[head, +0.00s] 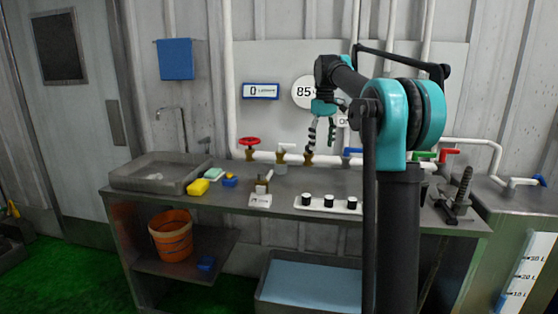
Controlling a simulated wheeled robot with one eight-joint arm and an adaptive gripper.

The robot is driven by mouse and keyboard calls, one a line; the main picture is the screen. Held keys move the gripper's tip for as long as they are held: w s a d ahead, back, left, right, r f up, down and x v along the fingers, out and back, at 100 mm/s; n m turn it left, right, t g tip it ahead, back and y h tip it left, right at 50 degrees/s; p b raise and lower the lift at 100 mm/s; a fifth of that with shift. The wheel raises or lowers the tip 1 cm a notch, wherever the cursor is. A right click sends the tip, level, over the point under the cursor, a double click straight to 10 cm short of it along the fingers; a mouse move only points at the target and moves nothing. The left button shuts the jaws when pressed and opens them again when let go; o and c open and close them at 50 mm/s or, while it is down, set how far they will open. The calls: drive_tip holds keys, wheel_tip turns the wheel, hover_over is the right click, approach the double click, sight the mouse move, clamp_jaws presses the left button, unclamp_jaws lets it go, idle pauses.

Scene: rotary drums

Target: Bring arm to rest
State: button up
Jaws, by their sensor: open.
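My gripper (322,134) hangs fingers down in the head view, at the end of my teal and dark arm. It is in front of the back wall, below a round white "85" dial (305,92), and above the rear of the grey workbench (290,218). The gripper is open and I see nothing between its fingers. My raised arm covers the right part of the bench and wall behind it.
The bench carries a sink (160,172), a yellow sponge (198,187), a white device (261,198), a strip with black knobs (328,204) and a dark clamp-like tool (458,195). Pipes with a red valve (249,142) run behind. An orange bucket (171,235) stands below.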

drive_tip(key=s+d+f+m+t, duration=0.2)
drive_tip(key=s+f+m, duration=0.1)
drive_tip(key=s+f, duration=1.4)
drive_tip(key=s+d+f+m+t, duration=0.1)
drive_tip(key=s+f+m+t, duration=0.1)
drive_tip(key=s+f, duration=1.5)
drive_tip(key=shift+s+d+f+m, duration=0.15)
drive_tip(key=shift+s+d+m, duration=0.2)
drive_tip(key=shift+s+m, duration=0.55)
